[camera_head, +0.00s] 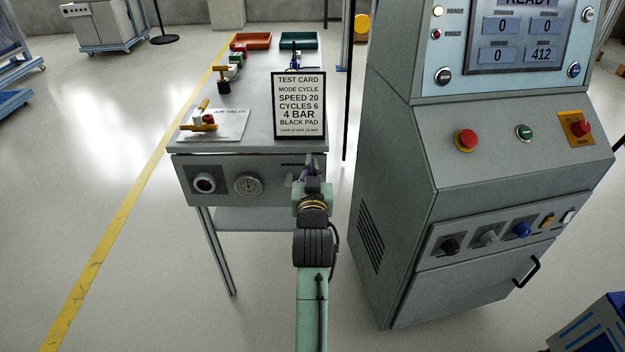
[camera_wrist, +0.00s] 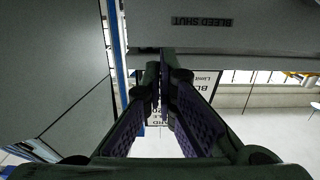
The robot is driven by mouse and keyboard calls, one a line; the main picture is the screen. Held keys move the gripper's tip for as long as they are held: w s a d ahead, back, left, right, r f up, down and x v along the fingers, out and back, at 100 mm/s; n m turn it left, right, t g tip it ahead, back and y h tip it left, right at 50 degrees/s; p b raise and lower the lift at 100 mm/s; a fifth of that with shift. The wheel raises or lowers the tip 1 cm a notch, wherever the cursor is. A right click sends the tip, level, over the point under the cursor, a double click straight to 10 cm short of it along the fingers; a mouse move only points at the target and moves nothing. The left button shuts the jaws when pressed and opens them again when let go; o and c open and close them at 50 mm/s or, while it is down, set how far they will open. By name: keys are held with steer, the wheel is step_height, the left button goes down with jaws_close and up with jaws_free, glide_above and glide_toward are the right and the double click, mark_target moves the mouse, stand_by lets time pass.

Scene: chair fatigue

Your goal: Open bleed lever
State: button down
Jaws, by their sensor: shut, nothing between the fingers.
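The bleed lever is not clearly seen. A pale part (camera_head: 288,179) on the bench's front panel (camera_head: 225,170), just left of my gripper, may belong to it, but my arm hides much of that area. The label "BLEED SHUT" (camera_wrist: 201,21) shows upside down on a grey panel in the wrist view. My gripper (camera_head: 312,163) is in front of the panel's right end in the head view. In the wrist view its fingers (camera_wrist: 164,60) are shut and empty, with tips close to the panel's edge. Whether they touch anything there I cannot tell.
The panel also carries a round knob (camera_head: 204,183) and a gauge (camera_head: 248,185). On the bench stand a test card (camera_head: 299,105) and an air valve plate (camera_head: 228,125) with a yellow handle. A grey console (camera_head: 395,190) stands close on the right. Floor left of the bench is clear.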

steer(key=shift+w+f, duration=0.15)
steer(key=shift+f, duration=0.85)
steer(key=shift+w+f, duration=0.1)
steer(key=shift+f, duration=0.85)
